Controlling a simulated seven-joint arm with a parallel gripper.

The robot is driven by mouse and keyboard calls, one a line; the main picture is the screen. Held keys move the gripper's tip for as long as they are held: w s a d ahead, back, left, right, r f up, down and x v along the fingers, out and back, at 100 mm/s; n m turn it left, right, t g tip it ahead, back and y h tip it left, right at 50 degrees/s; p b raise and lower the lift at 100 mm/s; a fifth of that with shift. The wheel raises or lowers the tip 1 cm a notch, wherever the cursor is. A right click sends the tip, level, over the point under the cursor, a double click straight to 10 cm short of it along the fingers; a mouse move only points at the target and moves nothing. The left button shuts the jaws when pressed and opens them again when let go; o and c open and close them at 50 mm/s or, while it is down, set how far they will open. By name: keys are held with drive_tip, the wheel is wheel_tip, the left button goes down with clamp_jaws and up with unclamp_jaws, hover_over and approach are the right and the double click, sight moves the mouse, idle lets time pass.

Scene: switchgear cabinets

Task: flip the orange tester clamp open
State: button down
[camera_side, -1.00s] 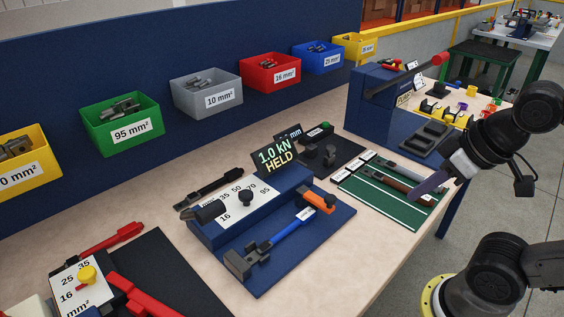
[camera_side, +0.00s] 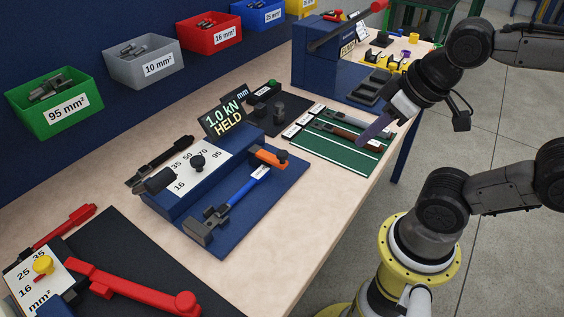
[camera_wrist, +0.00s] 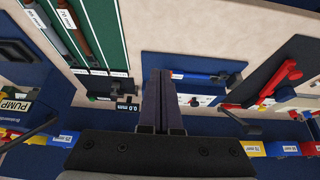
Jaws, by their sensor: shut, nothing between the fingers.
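The orange tester clamp (camera_side: 268,157) lies across the far right end of the blue tester base (camera_side: 280,182), by the end of a blue-handled bar (camera_side: 246,186). It looks lowered, lying nearly flat; its exact contact with the bar is too small to tell. The tester display (camera_side: 224,121) reads "1.0 kN HELD". My gripper (camera_side: 368,136) is shut and empty, over the right end of the green mat, to the right of the clamp and apart from it. In the wrist view my gripper's fingers (camera_wrist: 161,78) are together, and the orange clamp cannot be made out there; the blue bar (camera_wrist: 195,76) shows beside them.
The green mat (camera_side: 345,160) holds several long tools. A black mat with dark posts (camera_side: 278,108) lies behind it. A blue pump bench (camera_side: 312,62) stands at the back. A red-handled tool (camera_side: 130,285) lies at front left. Bare table (camera_side: 300,235) lies in front of the tester.

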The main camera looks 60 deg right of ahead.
drive_tip(key=w+a+r+m+g+y, duration=0.2)
drive_tip(key=a+m+g+y, duration=0.1)
drive_tip(key=a+m+g, duration=0.2)
drive_tip(key=w+d+f+m+g+y, duration=0.25)
drive_tip(key=w+m+y, duration=0.25)
drive_tip(key=w, duration=0.3)
drive_tip(key=w+d+f+m+y, duration=0.2)
drive_tip(key=d+f, duration=0.1)
drive_tip(key=w+d+f+m+t+y, duration=0.1)
drive_tip(key=w+d+f+m+y, duration=0.1)
drive_tip(key=d+f+m, duration=0.1)
drive_tip(key=w+d+f+m+y, duration=0.2)
drive_tip(key=d+f, duration=0.2)
drive_tip(key=f, duration=0.1)
drive_tip(key=shift+w+d+m+t, duration=0.2)
drive_tip(key=shift+d+m+t, duration=0.1)
drive_tip(key=shift+d+t, duration=0.05)
drive_tip(key=shift+s+d+f, duration=0.15)
drive_tip(key=shift+d+f, duration=0.1)
drive_tip(key=shift+d, duration=0.2)
drive_tip(key=shift+a, duration=0.1)
